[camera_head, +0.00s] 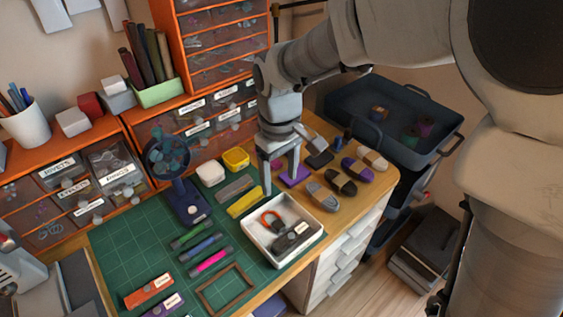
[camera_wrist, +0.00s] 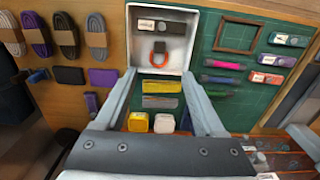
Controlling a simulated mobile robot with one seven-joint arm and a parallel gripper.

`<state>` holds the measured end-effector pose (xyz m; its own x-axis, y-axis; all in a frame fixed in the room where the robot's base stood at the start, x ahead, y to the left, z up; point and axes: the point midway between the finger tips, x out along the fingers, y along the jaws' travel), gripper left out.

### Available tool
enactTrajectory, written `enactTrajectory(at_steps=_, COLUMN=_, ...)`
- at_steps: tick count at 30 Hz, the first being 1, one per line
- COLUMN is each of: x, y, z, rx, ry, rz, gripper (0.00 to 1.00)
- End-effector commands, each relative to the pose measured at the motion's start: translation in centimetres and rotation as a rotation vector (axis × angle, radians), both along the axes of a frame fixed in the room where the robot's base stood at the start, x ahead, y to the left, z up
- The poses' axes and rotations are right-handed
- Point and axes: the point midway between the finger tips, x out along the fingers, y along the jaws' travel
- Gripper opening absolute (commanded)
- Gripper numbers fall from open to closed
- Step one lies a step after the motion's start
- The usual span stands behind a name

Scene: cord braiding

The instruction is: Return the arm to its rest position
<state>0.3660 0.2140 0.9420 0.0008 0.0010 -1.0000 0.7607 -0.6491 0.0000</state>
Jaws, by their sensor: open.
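My gripper (camera_head: 281,184) is open above the back edge of the white tray, pointing down, with nothing seen between its fingers. In the wrist view my gripper (camera_wrist: 159,76) shows two spread fingers with the tray between and beyond them. The white tray (camera_head: 252,236) sits on the right part of the green cutting mat (camera_head: 125,238). In it lie a dark labelled item (camera_head: 294,237) and an orange-red loop with a dark end (camera_head: 272,219). My arm reaches in from the upper right. Whether the fingers touch anything below cannot be told.
Bundled cords (camera_head: 341,182) lie on the wood right of the tray. A blue fan-like stand (camera_head: 190,203), yellow box (camera_head: 236,160) and orange drawer cabinet (camera_head: 185,118) stand behind. Colored tubes (camera_head: 211,262) and a wooden frame (camera_head: 226,291) lie in front. A dark bin (camera_head: 375,105) is at right.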

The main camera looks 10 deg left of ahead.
Motion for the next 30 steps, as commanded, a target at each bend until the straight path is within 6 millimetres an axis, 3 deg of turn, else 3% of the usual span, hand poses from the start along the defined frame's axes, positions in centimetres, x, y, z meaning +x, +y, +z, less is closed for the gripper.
enactTrajectory(at_steps=8, x=0.0, y=-0.1, z=0.8, rx=0.000, ry=-0.001, rz=-0.004, gripper=0.71)
enactTrajectory(at_steps=11, x=0.0, y=-1.0, z=2.2, rx=0.004, ry=-0.019, rz=-0.031, gripper=0.71)
enactTrajectory(at_steps=20, x=-1.9, y=-8.9, z=11.4, rx=0.046, ry=-0.164, rz=-0.284, gripper=0.71)
enactTrajectory(at_steps=30, x=-7.2, y=-17.2, z=19.5, rx=0.129, ry=-0.336, rz=-0.614, gripper=0.71)
